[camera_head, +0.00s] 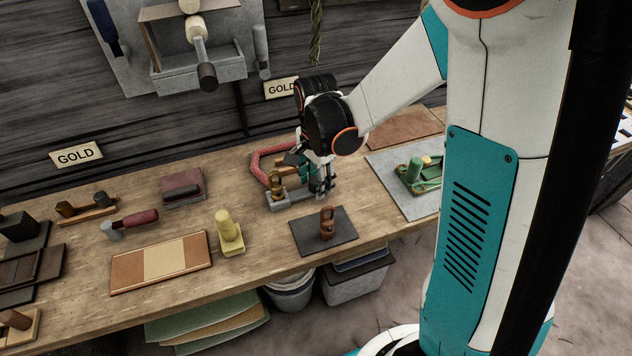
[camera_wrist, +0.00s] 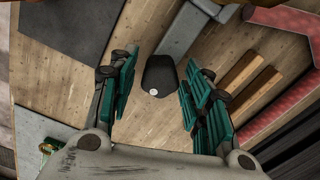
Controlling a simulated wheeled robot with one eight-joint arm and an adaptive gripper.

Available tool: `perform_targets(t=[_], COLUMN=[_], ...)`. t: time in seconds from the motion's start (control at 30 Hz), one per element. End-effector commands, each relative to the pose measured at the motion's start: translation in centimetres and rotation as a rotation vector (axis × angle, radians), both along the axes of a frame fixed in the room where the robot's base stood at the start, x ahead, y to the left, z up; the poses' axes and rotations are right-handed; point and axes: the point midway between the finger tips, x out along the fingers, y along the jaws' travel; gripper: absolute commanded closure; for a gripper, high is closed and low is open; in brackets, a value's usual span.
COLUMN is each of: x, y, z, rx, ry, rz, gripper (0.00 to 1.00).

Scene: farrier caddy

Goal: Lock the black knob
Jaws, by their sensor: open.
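The black knob (camera_wrist: 160,72), a dark rounded block with a small white dot, shows in the wrist view between the two teal finger pads. My gripper (camera_wrist: 157,80) is open, with a visible gap between each finger and the knob. I cannot tell how far the fingertips are above or around it. In the head view my gripper (camera_head: 324,186) is over the bench at the right end of a small grey fixture (camera_head: 290,198) with brass-coloured parts. The knob cannot be made out there, behind or among the fingers.
A red curved piece (camera_head: 260,165) lies behind the fixture. In front is a dark mat (camera_head: 300,238) with a brown wooden piece (camera_head: 327,222). A yellow piece (camera_head: 228,232) stands left, and a green tray (camera_head: 420,180) is right. Bare wood lies between them.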

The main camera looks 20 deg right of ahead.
Motion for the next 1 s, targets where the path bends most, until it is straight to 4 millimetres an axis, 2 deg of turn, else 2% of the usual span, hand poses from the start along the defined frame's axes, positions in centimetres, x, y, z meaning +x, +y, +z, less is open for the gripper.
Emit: perform_targets(t=[0.5,1.0], x=[0.0,0.0], y=[0.0,0.0], z=[3.9,4.0], rx=[0.0,0.0], ry=[0.0,0.0], rz=[0.0,0.0], gripper=[0.55,0.55])
